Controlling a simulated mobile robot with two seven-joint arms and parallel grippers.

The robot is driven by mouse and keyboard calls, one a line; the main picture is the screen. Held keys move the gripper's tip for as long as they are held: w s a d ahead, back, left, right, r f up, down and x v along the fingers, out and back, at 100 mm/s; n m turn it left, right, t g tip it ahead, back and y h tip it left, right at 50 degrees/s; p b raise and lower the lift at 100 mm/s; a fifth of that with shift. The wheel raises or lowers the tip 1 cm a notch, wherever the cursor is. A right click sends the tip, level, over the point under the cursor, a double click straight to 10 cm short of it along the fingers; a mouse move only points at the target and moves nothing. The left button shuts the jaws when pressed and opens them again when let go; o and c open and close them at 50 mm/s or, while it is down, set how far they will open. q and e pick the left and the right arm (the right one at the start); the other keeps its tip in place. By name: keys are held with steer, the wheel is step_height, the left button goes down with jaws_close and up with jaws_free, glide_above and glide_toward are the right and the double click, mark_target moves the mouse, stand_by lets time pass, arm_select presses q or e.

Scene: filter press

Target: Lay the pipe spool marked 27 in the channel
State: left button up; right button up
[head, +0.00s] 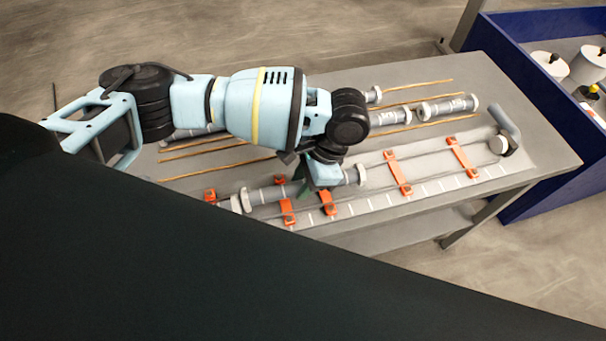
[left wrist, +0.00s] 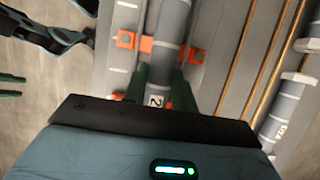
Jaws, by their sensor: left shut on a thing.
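My left gripper (head: 318,186) is shut on a grey pipe spool with white end flanges (head: 262,195). The spool also shows between the green fingers in the left wrist view (left wrist: 170,32). A white label on it begins with 2; the rest is hidden by the gripper. The spool lies lengthwise along the channel (head: 432,167), at its left part, among orange clips (head: 288,212). I cannot tell whether it touches the channel floor. Its left flange is close to another white flange (head: 236,204). My right gripper (left wrist: 12,86) shows at the left edge of the left wrist view, fingers apart and empty.
Another grey spool (head: 448,107) lies at the back of the table, between thin brown rods (head: 424,124). A labelled spool shows at right in the left wrist view (left wrist: 284,115). A curved pipe end (head: 504,124) stands at the channel's right end. A blue bin (head: 545,165) stands beyond the table.

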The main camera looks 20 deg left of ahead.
arm_select(q)
steer(key=shift+f, duration=0.4)
steer(key=o, duration=1.1)
steer(key=shift+v, duration=3.9)
steer(key=shift+f, duration=0.1)
